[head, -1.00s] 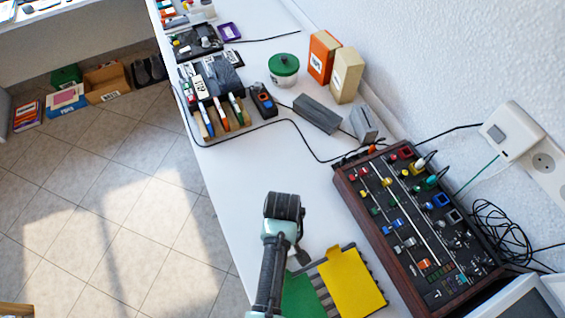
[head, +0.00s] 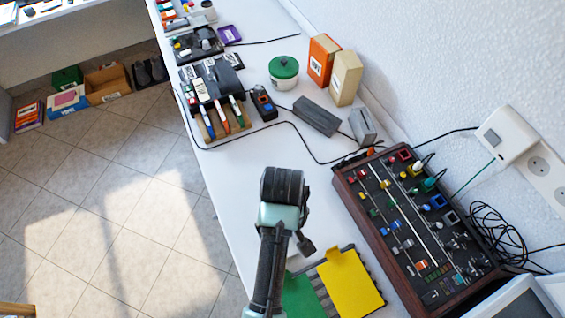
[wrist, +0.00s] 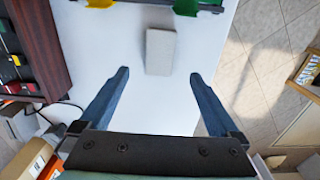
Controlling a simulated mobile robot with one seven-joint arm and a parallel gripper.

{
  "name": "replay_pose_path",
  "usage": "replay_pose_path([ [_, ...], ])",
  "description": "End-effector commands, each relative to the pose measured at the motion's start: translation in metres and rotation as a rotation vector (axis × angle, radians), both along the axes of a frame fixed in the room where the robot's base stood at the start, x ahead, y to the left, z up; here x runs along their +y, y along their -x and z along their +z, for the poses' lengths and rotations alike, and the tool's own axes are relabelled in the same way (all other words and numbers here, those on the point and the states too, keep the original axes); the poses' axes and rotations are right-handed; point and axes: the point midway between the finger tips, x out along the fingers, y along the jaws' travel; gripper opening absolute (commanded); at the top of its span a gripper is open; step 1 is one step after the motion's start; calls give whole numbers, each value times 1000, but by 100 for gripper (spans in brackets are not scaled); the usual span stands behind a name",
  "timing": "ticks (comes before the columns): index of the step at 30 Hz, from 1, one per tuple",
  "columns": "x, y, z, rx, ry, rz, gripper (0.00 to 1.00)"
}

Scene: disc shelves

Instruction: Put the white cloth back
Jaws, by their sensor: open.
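A flat, pale grey-white rectangle, likely the white cloth (wrist: 160,52), lies on the white worktop in the wrist view. It is just beyond my fingertips and roughly centred between them. My gripper (wrist: 160,76) is open with nothing between its two dark fingers. In the head view my arm covers most of the area around the cloth, so I cannot make it out clearly there. A slotted rack with a yellow panel (head: 350,284) and a green panel (head: 303,297) stands on the worktop near the arm; its edge also shows at the top of the wrist view.
A wood-sided control panel with knobs (head: 415,225) stands to the right. Farther back are a grey block (head: 317,116), a green-lidded tub (head: 284,72), an orange box (head: 322,58) and a pen holder (head: 217,118). A black cable crosses the worktop (head: 235,180). The left edge drops to tiled floor.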

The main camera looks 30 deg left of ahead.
Motion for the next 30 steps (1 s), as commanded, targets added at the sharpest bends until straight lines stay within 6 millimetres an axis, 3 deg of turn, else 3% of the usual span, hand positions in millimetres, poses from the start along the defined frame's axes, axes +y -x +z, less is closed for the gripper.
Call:
replay_pose_path([
  [5, 0, 0, 18, -1, -1, 0, 98],
  [14, 0, -2, 21, -7, -3, -3, 98],
  [16, 1, -14, 29, -52, -16, -20, 98],
  [18, 3, -40, 48, -151, -49, -57, 98],
  [20, 3, -72, 77, -281, -93, -108, 98],
  [23, 0, -133, 150, -559, -197, -211, 98],
  [24, -3, -154, 186, -679, -244, -253, 98],
  [26, -11, -179, 242, -852, -320, -312, 98],
  [27, -17, -190, 281, -966, -372, -346, 98],
  [29, -28, -201, 341, -1133, -451, -391, 98],
  [30, -36, -203, 382, -1245, -507, -415, 98],
])
